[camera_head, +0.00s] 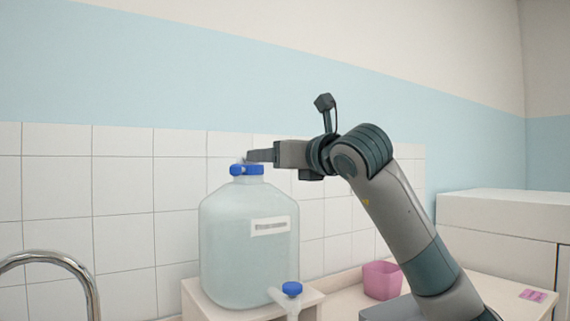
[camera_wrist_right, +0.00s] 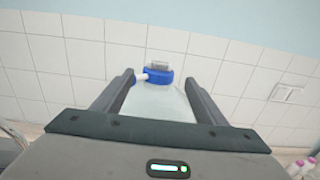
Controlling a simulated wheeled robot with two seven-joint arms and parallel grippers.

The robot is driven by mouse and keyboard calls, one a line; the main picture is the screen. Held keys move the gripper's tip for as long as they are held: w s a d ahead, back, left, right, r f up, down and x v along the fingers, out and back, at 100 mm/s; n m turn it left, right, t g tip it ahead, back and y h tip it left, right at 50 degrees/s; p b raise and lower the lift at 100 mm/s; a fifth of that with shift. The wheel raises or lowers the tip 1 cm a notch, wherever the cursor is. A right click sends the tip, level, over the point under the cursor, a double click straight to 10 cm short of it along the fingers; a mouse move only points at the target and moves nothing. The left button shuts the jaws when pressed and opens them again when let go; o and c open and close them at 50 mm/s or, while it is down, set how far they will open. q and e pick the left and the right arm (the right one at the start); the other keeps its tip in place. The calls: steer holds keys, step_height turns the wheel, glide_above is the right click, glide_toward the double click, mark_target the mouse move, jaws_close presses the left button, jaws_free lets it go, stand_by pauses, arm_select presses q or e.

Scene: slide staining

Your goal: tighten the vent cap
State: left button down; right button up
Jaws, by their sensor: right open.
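A large translucent carboy (camera_head: 248,240) with a white label stands upright on a low pale stand. The blue cap (camera_head: 246,169) sits on its neck, with a small pale piece on top. In the right wrist view the blue cap (camera_wrist_right: 155,77) shows a white stub at its left and a grey piece above it. My right gripper (camera_head: 260,155) is at the carboy's top, level with or just above the cap. Its fingers (camera_wrist_right: 159,74) are apart, with the cap showing between the tips; I cannot tell whether they touch it. My left gripper is not in view.
A spigot with a blue knob (camera_head: 292,288) juts from the carboy's lower front. A curved metal faucet (camera_head: 45,258) is at the left. A pink container (camera_head: 382,280) stands right of the carboy, on the counter. The tiled wall (camera_head: 120,190) is close behind.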

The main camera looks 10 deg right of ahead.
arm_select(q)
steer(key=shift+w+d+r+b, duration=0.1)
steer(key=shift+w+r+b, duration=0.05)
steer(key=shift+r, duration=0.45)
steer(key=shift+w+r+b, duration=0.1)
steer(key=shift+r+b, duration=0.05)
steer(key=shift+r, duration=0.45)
arm_select(e)
steer(key=shift+v, duration=1.75)
arm_select(q)
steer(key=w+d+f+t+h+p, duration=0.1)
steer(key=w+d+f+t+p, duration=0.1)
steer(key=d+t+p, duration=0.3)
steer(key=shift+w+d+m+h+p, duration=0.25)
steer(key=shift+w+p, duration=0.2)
steer(key=shift+p, duration=1.9)
arm_select(e)
step_height(320, 180, up, 10)
steer(key=shift+r, duration=0.1)
